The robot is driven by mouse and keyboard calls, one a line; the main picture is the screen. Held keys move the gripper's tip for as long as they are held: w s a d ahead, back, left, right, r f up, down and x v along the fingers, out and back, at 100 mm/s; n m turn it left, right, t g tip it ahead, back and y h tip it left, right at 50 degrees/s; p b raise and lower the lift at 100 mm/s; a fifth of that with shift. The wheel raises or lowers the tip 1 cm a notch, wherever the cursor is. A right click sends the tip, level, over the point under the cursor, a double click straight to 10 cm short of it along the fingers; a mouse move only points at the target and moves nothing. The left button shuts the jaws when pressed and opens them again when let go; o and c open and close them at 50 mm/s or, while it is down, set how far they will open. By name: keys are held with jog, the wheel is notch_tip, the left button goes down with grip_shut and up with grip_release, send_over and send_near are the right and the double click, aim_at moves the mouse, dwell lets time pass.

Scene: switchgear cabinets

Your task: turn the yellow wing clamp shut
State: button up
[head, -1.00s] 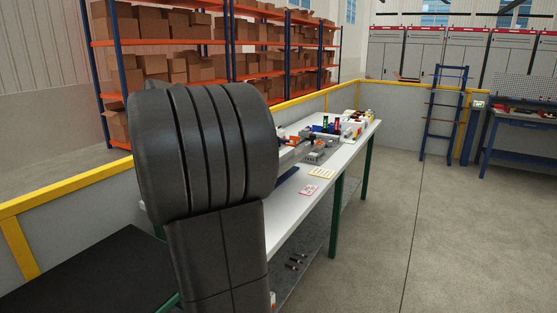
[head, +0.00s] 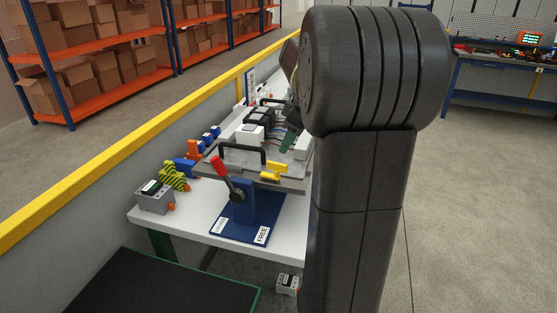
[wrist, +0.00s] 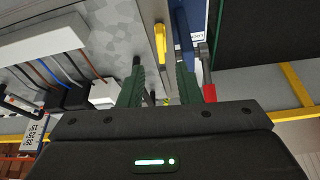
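The yellow wing clamp (head: 274,170) sits on the front edge of a grey plate (head: 205,169) on top of a blue stand (head: 262,206). In the wrist view the yellow wing clamp (wrist: 159,44) shows just beyond the fingertips, roughly in line with the gap between them. My gripper (wrist: 159,64) has two green fingers, apart, with nothing held between them. In the head view my arm hides most of the gripper; one green finger (head: 291,138) shows behind the clamp. I cannot tell the exact distance to the clamp.
A red-handled lever (head: 219,168) stands left of the clamp; its red grip (wrist: 209,93) is close beside one finger in the wrist view. A black handle (head: 242,153) and white and black blocks are on the plate. The stand's base carries a "FREE" label (head: 262,235).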

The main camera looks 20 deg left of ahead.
aim_at(279, 164)
jog(key=x, duration=0.7)
jog(key=shift+a+f+p, duration=0.1)
jog(key=shift+f+p, duration=0.25)
jog(key=shift+p, duration=0.05)
jog(key=shift+c, duration=0.4)
grip_shut()
